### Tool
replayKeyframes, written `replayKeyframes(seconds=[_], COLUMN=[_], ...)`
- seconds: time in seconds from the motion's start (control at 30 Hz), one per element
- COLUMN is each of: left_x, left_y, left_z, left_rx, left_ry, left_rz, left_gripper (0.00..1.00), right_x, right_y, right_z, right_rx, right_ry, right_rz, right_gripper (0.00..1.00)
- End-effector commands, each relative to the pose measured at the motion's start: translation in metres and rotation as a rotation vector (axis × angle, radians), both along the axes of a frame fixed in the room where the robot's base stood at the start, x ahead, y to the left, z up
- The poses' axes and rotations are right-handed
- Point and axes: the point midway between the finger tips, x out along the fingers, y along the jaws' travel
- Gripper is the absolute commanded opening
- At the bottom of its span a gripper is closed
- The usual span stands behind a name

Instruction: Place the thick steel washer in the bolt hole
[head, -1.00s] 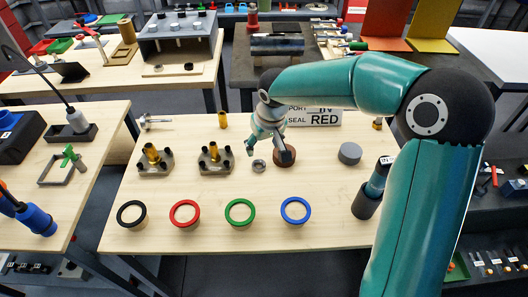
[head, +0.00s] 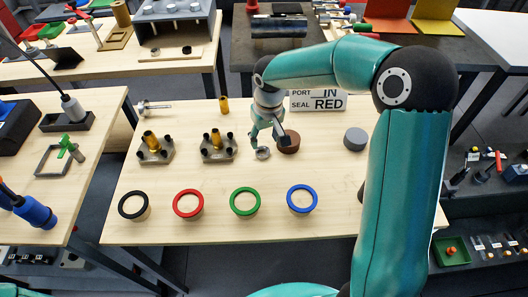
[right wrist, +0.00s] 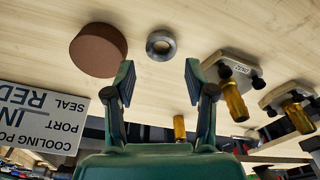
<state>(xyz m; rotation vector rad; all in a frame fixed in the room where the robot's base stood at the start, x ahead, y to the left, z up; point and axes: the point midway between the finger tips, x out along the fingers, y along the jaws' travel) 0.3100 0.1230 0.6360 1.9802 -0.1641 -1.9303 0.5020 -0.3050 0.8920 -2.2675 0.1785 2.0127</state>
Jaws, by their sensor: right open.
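A grey steel washer (head: 262,153) lies flat on the wooden table; in the right wrist view the washer (right wrist: 161,46) shows as a thick ring with a dark centre. My right gripper (head: 268,141) is open above and just behind it. In the right wrist view the two fingers of the gripper (right wrist: 160,72) are well apart and empty, with the washer in line between and beyond their tips. Two grey plates with brass posts and black corner studs, one left (head: 154,148) and one nearer (head: 217,146), stand left of the washer. I cannot make out an empty bolt hole.
A brown disc (head: 288,143) lies close right of the washer; a grey disc (head: 355,139) is farther right. Black (head: 134,205), red (head: 188,203), green (head: 245,201) and blue (head: 302,198) rings line the front. A sign (head: 318,101) reads "PORT IN SEAL RED".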

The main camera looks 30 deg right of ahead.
Motion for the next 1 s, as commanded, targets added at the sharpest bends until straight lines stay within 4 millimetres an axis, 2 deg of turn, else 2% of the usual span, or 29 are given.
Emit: replayKeyframes(seconds=[0.27,0.6,0.87,1.0], left_x=[0.0,0.0,0.0,0.0], left_y=[0.0,0.0,0.0,0.0], left_z=[0.002,0.009,0.009,0.009], left_rx=[0.0,0.0,0.0,0.0], left_ry=[0.0,0.0,0.0,0.0], left_rz=[0.0,0.0,0.0,0.0], left_gripper=[0.4,0.4,0.4,0.4], right_x=[0.003,0.01,0.01,0.011], right_y=[0.0,0.0,0.0,0.0], right_z=[-0.019,-0.06,-0.063,-0.063], right_rx=[0.0,0.001,0.001,0.001], right_ry=[0.002,0.0,-0.001,-0.001], right_rz=[0.001,0.001,0.002,0.002], right_gripper=[0.55,0.55,0.55,0.33])
